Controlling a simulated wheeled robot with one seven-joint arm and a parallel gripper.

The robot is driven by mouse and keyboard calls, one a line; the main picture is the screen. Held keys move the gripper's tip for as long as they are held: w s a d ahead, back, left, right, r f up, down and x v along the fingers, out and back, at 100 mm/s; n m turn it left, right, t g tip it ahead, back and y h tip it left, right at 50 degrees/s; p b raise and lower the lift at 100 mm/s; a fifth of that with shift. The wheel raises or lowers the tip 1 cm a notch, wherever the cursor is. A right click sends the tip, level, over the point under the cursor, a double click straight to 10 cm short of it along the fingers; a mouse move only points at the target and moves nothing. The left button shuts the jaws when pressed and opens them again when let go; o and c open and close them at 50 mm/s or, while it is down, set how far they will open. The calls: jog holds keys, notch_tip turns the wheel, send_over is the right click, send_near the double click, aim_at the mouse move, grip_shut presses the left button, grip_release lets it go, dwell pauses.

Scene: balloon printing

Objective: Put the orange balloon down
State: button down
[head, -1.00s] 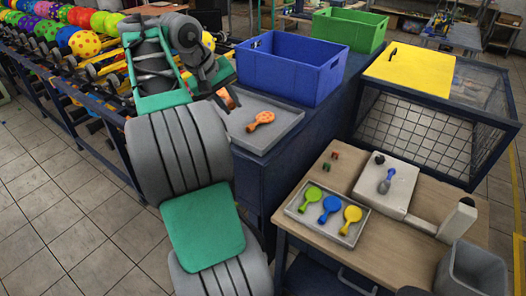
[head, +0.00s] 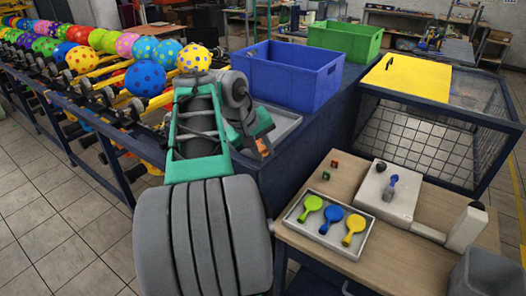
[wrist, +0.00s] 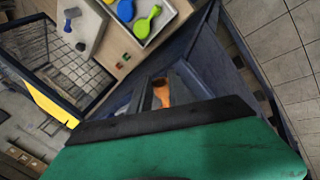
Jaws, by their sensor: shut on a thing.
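My gripper (head: 262,146) is at the end of my arm, low in front of the grey tray (head: 287,121) on the dark blue stand. A small orange patch, the orange balloon (wrist: 162,93), shows between the dark fingers in the wrist view. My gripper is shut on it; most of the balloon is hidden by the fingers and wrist. My arm covers much of the grey tray, so what lies there cannot be seen. Green (head: 310,207), blue (head: 330,221) and yellow (head: 353,226) balloons lie in a light tray (head: 318,241) on the wooden table.
A blue crate (head: 288,82) and a green crate (head: 345,39) stand on the dark blue stand. A mesh cage with a yellow lid (head: 405,75) is behind the table. A light press-like device (head: 387,192) is on the table. A rack with inflated balloons (head: 145,78) is at left.

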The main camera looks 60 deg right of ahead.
jog(key=shift+f, duration=0.2)
jog(key=c, duration=1.2)
grip_release()
jog(key=shift+c, duration=0.2)
jog(key=shift+r, duration=0.1)
